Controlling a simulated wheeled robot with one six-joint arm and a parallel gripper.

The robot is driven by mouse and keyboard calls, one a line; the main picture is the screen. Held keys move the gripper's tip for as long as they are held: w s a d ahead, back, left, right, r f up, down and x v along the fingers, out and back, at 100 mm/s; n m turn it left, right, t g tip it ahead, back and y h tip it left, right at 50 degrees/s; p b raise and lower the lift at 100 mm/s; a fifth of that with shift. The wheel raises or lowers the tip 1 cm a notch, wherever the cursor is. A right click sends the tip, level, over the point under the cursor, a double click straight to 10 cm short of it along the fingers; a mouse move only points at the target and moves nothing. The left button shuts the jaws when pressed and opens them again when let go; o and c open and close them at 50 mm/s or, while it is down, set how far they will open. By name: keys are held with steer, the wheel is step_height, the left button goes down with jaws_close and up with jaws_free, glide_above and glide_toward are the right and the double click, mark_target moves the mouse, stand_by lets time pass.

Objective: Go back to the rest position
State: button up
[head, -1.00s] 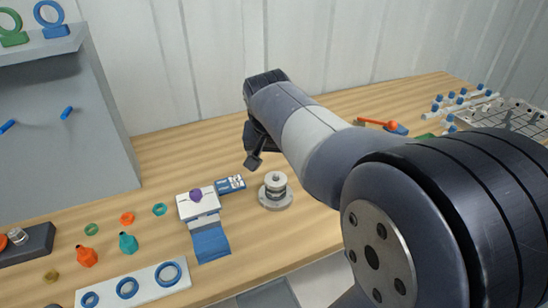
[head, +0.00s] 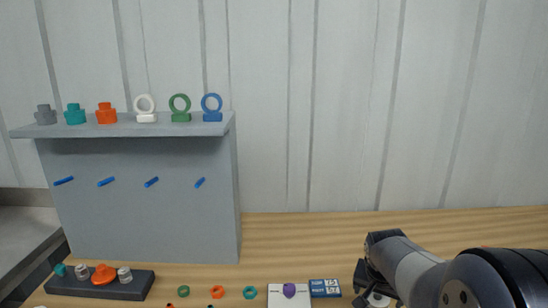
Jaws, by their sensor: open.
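My gripper (head: 364,283) is at the lower right of the head view, above the wooden table (head: 300,230). It is open, and I see nothing held in it. A pale metal part (head: 378,299) shows partly behind and below it; most of that part is hidden by my arm or cut off by the lower edge. My arm fills the lower right corner.
A grey rack (head: 140,215) with blue pegs and a shelf of coloured fittings and rings stands at the left. A dark tray (head: 90,286) holds small parts. A white device (head: 290,296), a blue card (head: 324,288) and small rings (head: 217,292) lie along the front. The table's back is clear.

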steer(key=shift+r+p, duration=0.85)
steer(key=shift+r, duration=0.5)
